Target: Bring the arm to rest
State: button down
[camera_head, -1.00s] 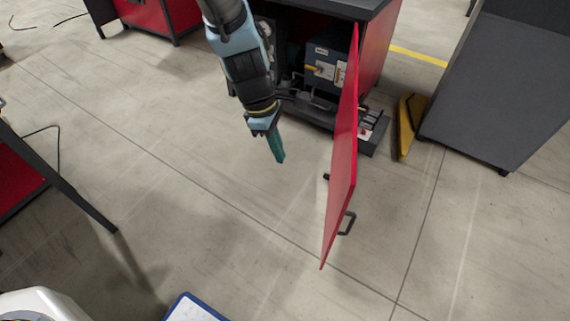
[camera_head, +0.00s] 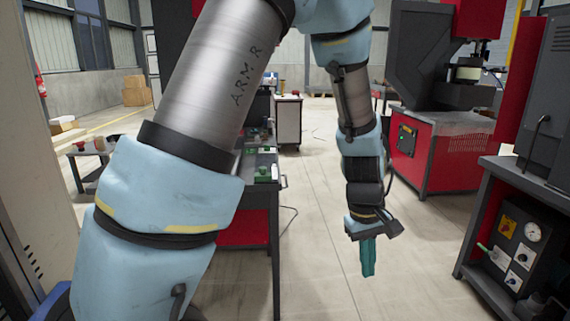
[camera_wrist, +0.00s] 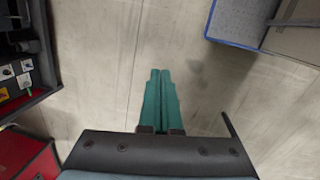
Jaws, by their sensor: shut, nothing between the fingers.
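My gripper (camera_head: 368,272) hangs pointing down over open floor in the head view. Its teal fingers are closed against each other, with nothing between them. In the wrist view the two fingers (camera_wrist: 160,75) lie side by side over bare concrete floor. My arm is bent and raised, and its large blue and silver links fill the left and middle of the head view. No part of the arm or gripper touches anything that I can see.
A black and red cabinet with gauges (camera_head: 515,245) stands at right. A red machine (camera_head: 440,150) is behind it. A dark workbench (camera_head: 262,180) stands left of the gripper, partly hidden by my arm. The wrist view shows a blue-edged panel (camera_wrist: 240,22). Floor below the gripper is clear.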

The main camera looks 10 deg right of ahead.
jog(key=w+a+r, duration=0.1)
jog(key=a+r, duration=0.1)
jog(key=a, duration=0.8)
jog(key=w+a+r+m+t+y+p, duration=0.1)
jog(key=w+a+r, duration=0.1)
jog(key=a, duration=0.8)
jog(key=w+a+r+m+t, duration=0.1)
jog(key=a+r, duration=0.3)
jog(key=a, duration=0.6)
jog(key=shift+w+a+r, duration=0.15)
jog(key=shift+w+a, duration=0.05)
jog(key=shift+w, duration=0.45)
